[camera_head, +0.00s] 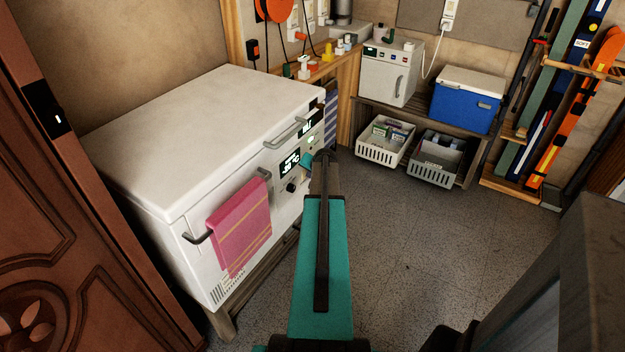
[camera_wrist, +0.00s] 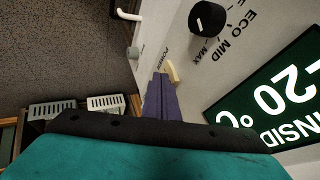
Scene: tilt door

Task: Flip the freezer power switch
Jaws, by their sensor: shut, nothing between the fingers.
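The white chest freezer (camera_head: 200,135) stands at the left in the head view, lid closed. Its front panel carries a lit display (camera_head: 289,161) and a black knob (camera_head: 291,187). In the wrist view, the cream power switch (camera_wrist: 174,71) sticks out of the panel beside the "POWER" lettering, near the black dial (camera_wrist: 207,19) and the green display (camera_wrist: 272,92). My gripper's purple fingers (camera_wrist: 160,80) are shut and empty, their tips right beside the switch. I cannot tell whether they touch it. In the head view, my arm hides the switch.
A pink towel (camera_head: 240,226) hangs on the freezer's front rail. A wooden door (camera_head: 60,215) is at the left. A small white fridge (camera_head: 389,75), a blue cooler (camera_head: 466,103) and white baskets (camera_head: 380,151) stand at the back. Grey floor (camera_head: 430,240) is free at right.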

